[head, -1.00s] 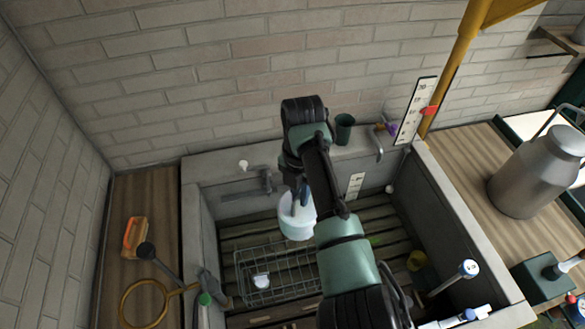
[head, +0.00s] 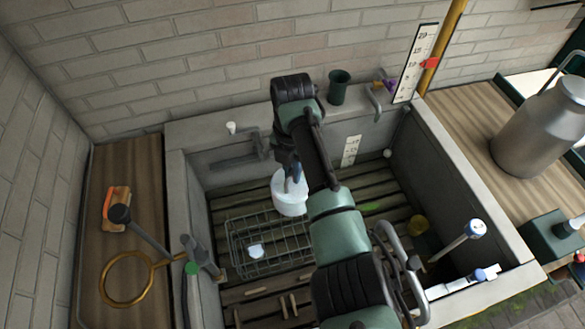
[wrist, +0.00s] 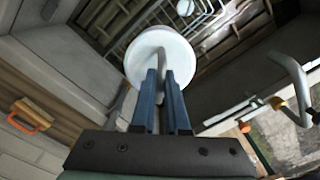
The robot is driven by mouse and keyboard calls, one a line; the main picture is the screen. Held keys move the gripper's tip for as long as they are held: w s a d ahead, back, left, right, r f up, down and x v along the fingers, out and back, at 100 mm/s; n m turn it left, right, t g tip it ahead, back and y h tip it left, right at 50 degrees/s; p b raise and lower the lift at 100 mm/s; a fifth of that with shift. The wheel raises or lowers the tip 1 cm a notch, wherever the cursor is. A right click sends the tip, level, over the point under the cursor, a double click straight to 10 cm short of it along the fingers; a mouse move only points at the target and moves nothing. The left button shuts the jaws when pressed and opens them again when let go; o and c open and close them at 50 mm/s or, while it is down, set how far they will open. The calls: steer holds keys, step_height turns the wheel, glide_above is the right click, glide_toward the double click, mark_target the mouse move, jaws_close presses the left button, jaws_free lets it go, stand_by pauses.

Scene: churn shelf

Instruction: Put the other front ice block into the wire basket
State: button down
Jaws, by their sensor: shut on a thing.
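A small white block (head: 256,250) lies inside the wire basket (head: 232,262), on the sink's slatted floor; it also shows in the wrist view (wrist: 185,7). My gripper (head: 294,175) is over the sink, behind and right of the basket. In the wrist view its blue fingers (wrist: 163,75) are shut on a thin grey part, like a handle, of a white round tub-like thing (wrist: 150,45). The same white thing (head: 287,201) hangs or stands behind the basket; I cannot tell whether it touches the slats. I cannot tell whether it is an ice block.
Stone sink walls (head: 184,220) surround the basket. A green cup (head: 339,87) stands on the back rim. A metal churn (head: 540,128) stands on the right counter. A brush (head: 117,206) and a brass ring (head: 128,278) lie at left. My forearm hides part of the sink's right side.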

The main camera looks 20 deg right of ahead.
step_height(320, 180, down, 36)
steer(key=b, duration=2.9)
steer(key=shift+b, duration=0.3)
steer(key=shift+w, duration=0.1)
steer(key=c, duration=0.8)
jaws_free()
steer(key=shift+c, duration=0.2)
steer(key=shift+f, duration=0.1)
steer(key=o, duration=0.6)
steer(key=shift+c, duration=0.2)
steer(key=shift+r, duration=0.2)
step_height(320, 180, up, 12)
steer(key=p, duration=1.1)
steer(key=shift+f, duration=0.15)
